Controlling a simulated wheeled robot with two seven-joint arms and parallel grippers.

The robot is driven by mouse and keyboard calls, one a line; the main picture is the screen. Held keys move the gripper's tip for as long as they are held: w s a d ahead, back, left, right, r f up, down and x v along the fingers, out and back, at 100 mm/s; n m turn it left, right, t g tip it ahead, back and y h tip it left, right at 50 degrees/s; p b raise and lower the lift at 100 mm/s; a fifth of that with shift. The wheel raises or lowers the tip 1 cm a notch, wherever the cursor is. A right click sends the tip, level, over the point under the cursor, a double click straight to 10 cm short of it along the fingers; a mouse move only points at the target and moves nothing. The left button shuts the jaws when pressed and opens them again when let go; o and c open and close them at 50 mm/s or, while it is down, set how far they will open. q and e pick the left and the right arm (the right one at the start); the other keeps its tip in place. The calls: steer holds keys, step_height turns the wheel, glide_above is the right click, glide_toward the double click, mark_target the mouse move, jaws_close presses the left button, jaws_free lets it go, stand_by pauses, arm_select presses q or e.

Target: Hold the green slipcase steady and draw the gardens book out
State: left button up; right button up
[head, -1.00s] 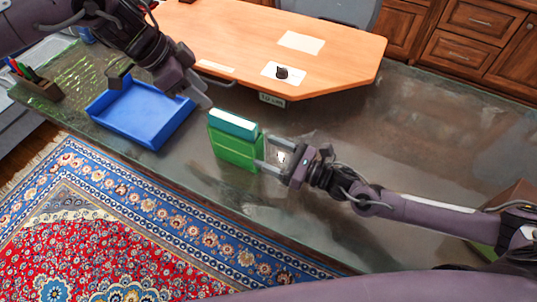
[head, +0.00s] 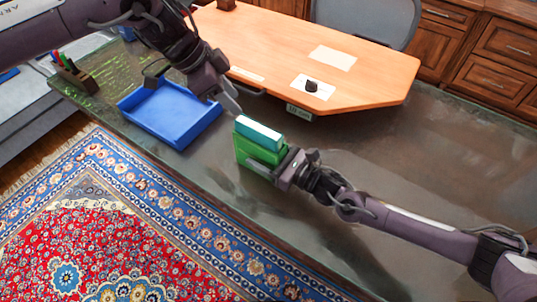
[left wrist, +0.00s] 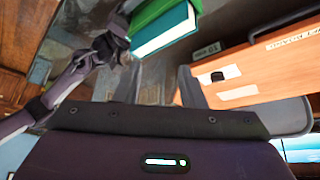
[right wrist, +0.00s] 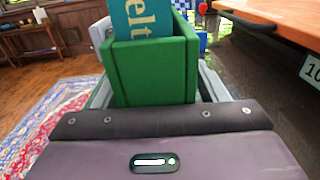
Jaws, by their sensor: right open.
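The green slipcase (head: 248,156) stands on the dark counter. The teal gardens book (head: 258,134) sits in it, its top and pale edge showing above the case. My left gripper (head: 232,106) is just up and left of the book and holds nothing visible. The book (left wrist: 165,30) and slipcase show in the left wrist view.
An empty blue tray (head: 170,115) lies left of the slipcase. A pen holder (head: 75,78) stands at the far left. The counter right of my right arm looks clear.

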steer(key=shift+c, duration=0.5)
steer(key=c, duration=0.9)
arm_select(q)
steer(key=o, duration=0.3)
arm_select(e)
steer(key=shift+c, duration=0.7)
arm_select(q)
steer(key=m+g+y, duration=0.1)
steer(key=m+y, duration=0.5)
steer(key=m, duration=0.3)
glide_above(254, 124)
step_height(254, 124, down, 11)
steer(key=shift+f, duration=0.2)
